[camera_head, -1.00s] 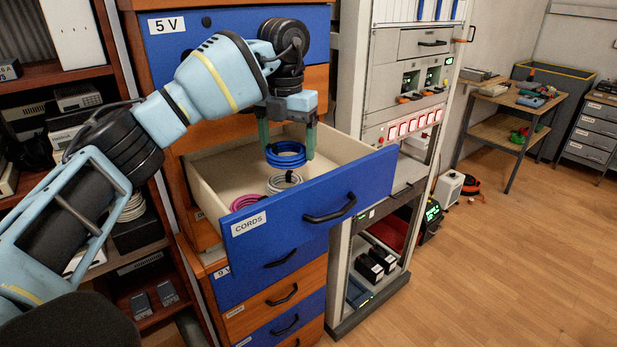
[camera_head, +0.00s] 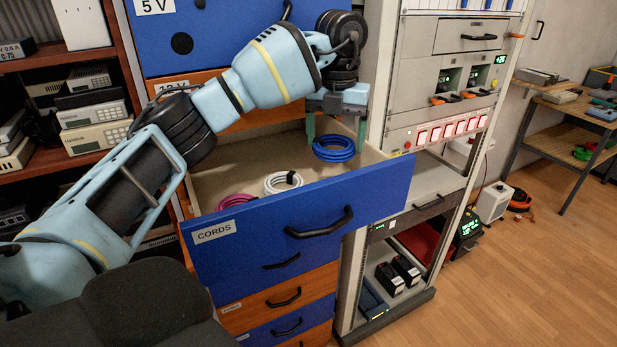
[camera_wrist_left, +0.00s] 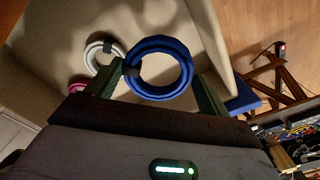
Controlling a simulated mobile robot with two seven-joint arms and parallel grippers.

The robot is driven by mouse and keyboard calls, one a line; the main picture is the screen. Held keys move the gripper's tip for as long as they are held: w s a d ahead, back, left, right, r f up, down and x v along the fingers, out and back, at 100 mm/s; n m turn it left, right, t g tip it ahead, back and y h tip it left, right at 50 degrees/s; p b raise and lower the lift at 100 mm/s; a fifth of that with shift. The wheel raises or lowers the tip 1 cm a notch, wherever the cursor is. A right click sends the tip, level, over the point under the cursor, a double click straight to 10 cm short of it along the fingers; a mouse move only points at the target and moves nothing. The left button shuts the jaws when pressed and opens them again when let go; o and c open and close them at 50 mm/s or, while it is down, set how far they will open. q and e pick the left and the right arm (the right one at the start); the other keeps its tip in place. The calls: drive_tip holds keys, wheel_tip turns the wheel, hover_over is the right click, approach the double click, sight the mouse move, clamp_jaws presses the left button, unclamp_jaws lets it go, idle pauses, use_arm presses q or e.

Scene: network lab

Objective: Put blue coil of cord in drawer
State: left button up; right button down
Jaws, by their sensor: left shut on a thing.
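The blue coil of cord (camera_head: 333,148) hangs in my left gripper (camera_head: 336,138), which points down over the right part of the open drawer. In the left wrist view the blue coil (camera_wrist_left: 159,92) sits between the two green fingers, with a dark tie on its left side. The drawer (camera_head: 300,222) is pulled out, has a blue front and is labelled CORDS. A white coil (camera_head: 283,182) and a pink coil (camera_head: 237,201) lie inside it. I cannot tell whether the blue coil touches the drawer floor. My right gripper is not in view.
An equipment rack (camera_head: 440,110) stands close to the right of the drawer. A shelf with instruments (camera_head: 95,120) is at the left. The drawer's floor behind the white coil is clear. A workbench (camera_head: 570,130) stands farther right.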

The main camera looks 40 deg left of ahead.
use_arm(q)
drive_tip(key=shift+w+f, duration=0.1)
drive_tip(key=shift+f, duration=4)
drive_tip(key=shift+f, duration=0.1)
drive_tip(key=o, duration=0.9)
drive_tip(key=shift+o, duration=0.2)
wheel_tip(320, 180, up, 12)
drive_tip(key=shift+p, duration=0.3)
